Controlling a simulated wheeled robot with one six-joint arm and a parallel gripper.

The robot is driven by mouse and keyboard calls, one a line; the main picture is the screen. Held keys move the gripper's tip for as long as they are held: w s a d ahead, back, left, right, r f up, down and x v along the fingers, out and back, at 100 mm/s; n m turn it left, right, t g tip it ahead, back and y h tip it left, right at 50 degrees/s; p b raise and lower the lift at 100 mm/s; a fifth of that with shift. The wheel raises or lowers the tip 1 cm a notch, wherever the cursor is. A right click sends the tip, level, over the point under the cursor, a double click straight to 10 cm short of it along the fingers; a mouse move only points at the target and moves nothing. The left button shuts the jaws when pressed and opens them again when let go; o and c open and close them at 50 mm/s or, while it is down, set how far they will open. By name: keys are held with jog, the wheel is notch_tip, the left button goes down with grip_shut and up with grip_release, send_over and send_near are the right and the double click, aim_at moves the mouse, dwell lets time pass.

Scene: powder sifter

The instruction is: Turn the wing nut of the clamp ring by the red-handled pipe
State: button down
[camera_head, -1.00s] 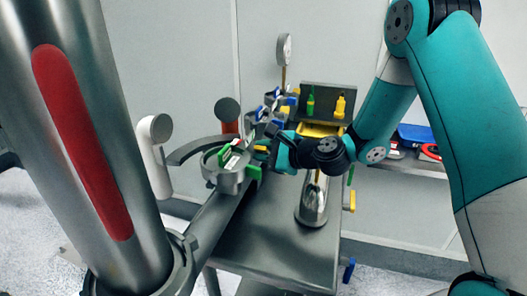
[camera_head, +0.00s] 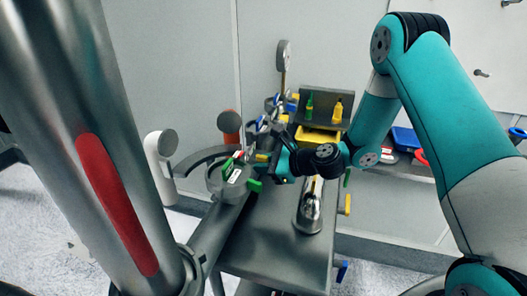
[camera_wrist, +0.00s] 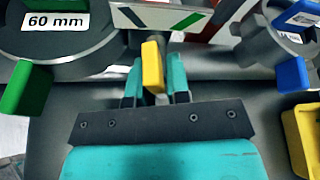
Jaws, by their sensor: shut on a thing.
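In the wrist view, the two teal fingers of my gripper (camera_wrist: 154,82) are shut on an upright yellow wing nut (camera_wrist: 153,62). The yellow wing nut also shows in the head view (camera_head: 262,157), just left of my gripper (camera_head: 274,160). A clamp ring labelled 60 mm (camera_wrist: 90,45), with a green wing nut (camera_wrist: 27,88), is left of the fingers. A red part (camera_wrist: 206,15) lies behind and right of the yellow wing nut; it may be the pipe's red handle, but I cannot tell. The clamp ring at the yellow wing nut is partly hidden.
Another ring (camera_wrist: 275,48) with a blue wing nut (camera_wrist: 293,75) is close on the right. A large steel column with a red strip (camera_head: 118,205) stands in the left foreground. A rounded steel vessel (camera_head: 308,212) stands on the grey table (camera_head: 275,245). Yellow bins (camera_head: 318,138) lie behind.

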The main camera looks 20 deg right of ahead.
jog(key=m+p, duration=0.1)
jog(key=m+g+p, duration=0.1)
jog(key=shift+r+y+p, duration=0.25)
jog(key=shift+y+p, duration=0.15)
jog(key=shift+s+a+f+m+g+y+p, duration=0.1)
jog(key=shift+m+g+y+p, duration=0.3)
jog(key=shift+m+g+p, duration=0.6)
jog(key=m+y, duration=0.1)
jog(key=m, duration=0.1)
jog(key=shift+s+f+m+g+p, duration=0.1)
jog(key=shift+m+g+p, duration=0.2)
jog(key=shift+p, duration=0.05)
jog(key=shift+a+m+g+y, duration=0.1)
jog(key=shift+m+g+y, duration=0.2)
jog(key=shift+m+y, duration=0.45)
jog(key=c, duration=1.2)
grip_release()
jog(key=shift+s+m, duration=0.1)
jog(key=shift+m, duration=0.15)
